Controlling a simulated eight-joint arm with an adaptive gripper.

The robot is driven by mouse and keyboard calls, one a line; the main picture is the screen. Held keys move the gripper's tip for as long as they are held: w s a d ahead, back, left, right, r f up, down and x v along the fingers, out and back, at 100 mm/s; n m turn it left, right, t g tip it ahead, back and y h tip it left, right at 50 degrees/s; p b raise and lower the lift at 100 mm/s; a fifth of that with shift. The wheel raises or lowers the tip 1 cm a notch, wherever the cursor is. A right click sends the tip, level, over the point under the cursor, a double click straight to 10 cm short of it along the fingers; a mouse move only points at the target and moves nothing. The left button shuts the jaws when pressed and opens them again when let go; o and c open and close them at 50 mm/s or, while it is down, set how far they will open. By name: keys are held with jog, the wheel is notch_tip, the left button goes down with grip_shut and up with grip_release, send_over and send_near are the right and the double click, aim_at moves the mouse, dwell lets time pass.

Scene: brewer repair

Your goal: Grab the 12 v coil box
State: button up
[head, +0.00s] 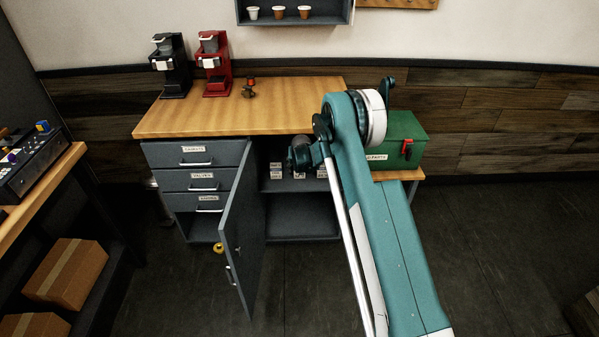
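Several small boxes with white labels stand on the upper shelf inside the open cabinet, among them a left box (277,171), a middle box (299,175) and a right box (322,172). The label print is too small to read, so I cannot tell which one is the 12 V coil box. My gripper (297,158) is at the cabinet opening, just in front of and above the boxes, at the end of my teal arm. Its fingers are dark and do not show clearly. My arm hides the right part of the shelf.
The grey cabinet door (240,235) stands open toward the front, left of my arm. The wooden countertop (230,115) lies above, with black (173,70) and red brewers (214,65). A green parts box (405,135) stands right of my arm. The lower shelf (300,225) looks empty.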

jog(key=shift+w+f, duration=0.15)
jog(key=shift+w, duration=0.15)
jog(key=shift+b+x, duration=0.75)
jog(key=shift+x, duration=1.6)
jog(key=c, duration=1.1)
jog(key=shift+r+p, duration=0.5)
jog(key=shift+r, duration=0.4)
jog(key=s+p, duration=0.3)
jog(key=s, duration=1.5)
jog(key=shift+f+p, duration=0.15)
jog(key=shift+p, duration=0.2)
